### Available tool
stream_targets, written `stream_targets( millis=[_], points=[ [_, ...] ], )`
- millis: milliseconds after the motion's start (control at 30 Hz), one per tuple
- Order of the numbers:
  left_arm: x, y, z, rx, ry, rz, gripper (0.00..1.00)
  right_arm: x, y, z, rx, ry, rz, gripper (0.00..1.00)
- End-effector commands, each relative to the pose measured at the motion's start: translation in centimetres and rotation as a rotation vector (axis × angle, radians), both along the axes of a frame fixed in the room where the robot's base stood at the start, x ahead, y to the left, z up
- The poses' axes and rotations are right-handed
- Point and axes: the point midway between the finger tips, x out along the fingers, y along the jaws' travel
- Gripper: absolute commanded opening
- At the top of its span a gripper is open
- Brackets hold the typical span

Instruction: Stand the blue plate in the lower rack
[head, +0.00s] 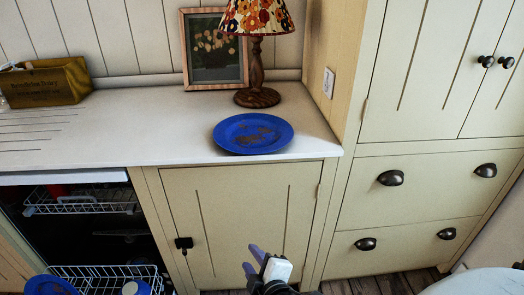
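A blue plate (253,133) with brown stains lies flat on the white counter near its front right edge. The lower rack (105,272) is a white wire basket low in the open dishwasher at the left. Another stained blue object, plate-like (48,286), shows at the rack's left and is cut off by the frame's bottom edge. My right gripper (250,262), with purple fingers, is below the counter in front of the cabinet door, well under the plate. Its fingers look apart and empty. My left gripper is not in view.
The upper rack (82,203) holds a red item (58,190). A blue and white item (135,288) sits in the lower rack. A lamp (256,75) and framed picture (215,50) stand behind the plate. A wooden box (45,82) is at the back left. The middle counter is clear.

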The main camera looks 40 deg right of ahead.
Motion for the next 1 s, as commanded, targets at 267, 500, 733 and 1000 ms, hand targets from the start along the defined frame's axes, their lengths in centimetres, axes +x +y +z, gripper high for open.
stream_targets(
  millis=[267, 500, 733, 1000],
  points=[
    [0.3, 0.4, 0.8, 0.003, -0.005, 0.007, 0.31, 6.2, -6.0, 15.5, -0.565, -0.21, -0.127, 0.31],
    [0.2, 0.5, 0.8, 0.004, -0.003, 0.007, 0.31, 7.2, -7.2, 18.5, -0.67, -0.243, -0.17, 0.31],
    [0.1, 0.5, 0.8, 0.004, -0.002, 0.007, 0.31, 9.7, -8.8, 18.5, -0.669, -0.245, -0.169, 0.31],
    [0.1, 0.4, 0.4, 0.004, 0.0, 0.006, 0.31, 13.0, -10.8, 18.4, -0.666, -0.244, -0.169, 0.31]
  ],
)
